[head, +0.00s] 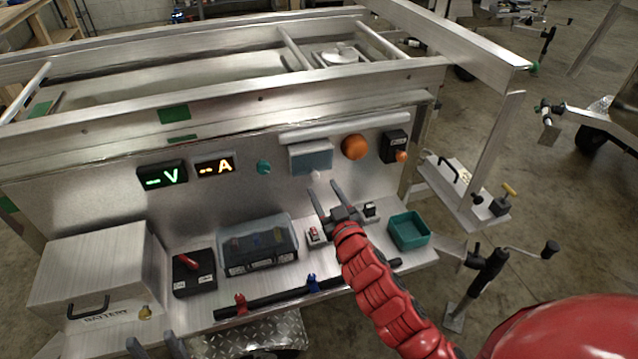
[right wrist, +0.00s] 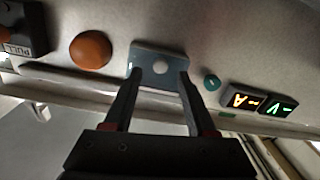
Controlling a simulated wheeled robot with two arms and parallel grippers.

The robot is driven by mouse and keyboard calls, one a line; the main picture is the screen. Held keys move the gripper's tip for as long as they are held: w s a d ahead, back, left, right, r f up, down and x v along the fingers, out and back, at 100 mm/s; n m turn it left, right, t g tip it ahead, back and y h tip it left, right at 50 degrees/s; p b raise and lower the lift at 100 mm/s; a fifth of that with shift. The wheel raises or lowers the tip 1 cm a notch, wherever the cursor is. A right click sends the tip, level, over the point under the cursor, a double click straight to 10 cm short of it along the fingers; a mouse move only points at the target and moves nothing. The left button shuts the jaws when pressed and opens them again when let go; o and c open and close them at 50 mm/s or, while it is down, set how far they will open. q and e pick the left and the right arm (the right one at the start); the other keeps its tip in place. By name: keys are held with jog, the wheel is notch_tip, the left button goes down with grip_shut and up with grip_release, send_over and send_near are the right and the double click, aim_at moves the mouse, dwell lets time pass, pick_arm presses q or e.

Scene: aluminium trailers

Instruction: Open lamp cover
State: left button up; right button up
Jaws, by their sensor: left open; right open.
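A blue-grey cover (head: 311,157) with a small white knob (head: 315,175) at its lower edge is on the upright metal panel; I take it as the lamp cover. It looks closed, and no lamp shows. My right gripper (head: 323,187) is open and empty just in front of and below it. In the right wrist view the cover (right wrist: 160,55) and white knob (right wrist: 160,68) appear between the fingertips (right wrist: 159,74), with no clear contact. My left gripper (head: 155,343) is open at the bottom edge of the head view, far from the cover.
An orange dome (head: 355,147) and a teal knob (head: 264,167) flank the cover, near lit V (head: 161,175) and A (head: 214,167) displays. On the shelf below are a clear-lidded box (head: 259,246), a battery box (head: 95,270) and a green tray (head: 408,232).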

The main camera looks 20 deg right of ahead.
aim_at(316, 178)
jog(key=shift+w+a, duration=0.1)
jog(key=shift+w, duration=1.8)
jog(key=shift+c, duration=0.4)
grip_shut()
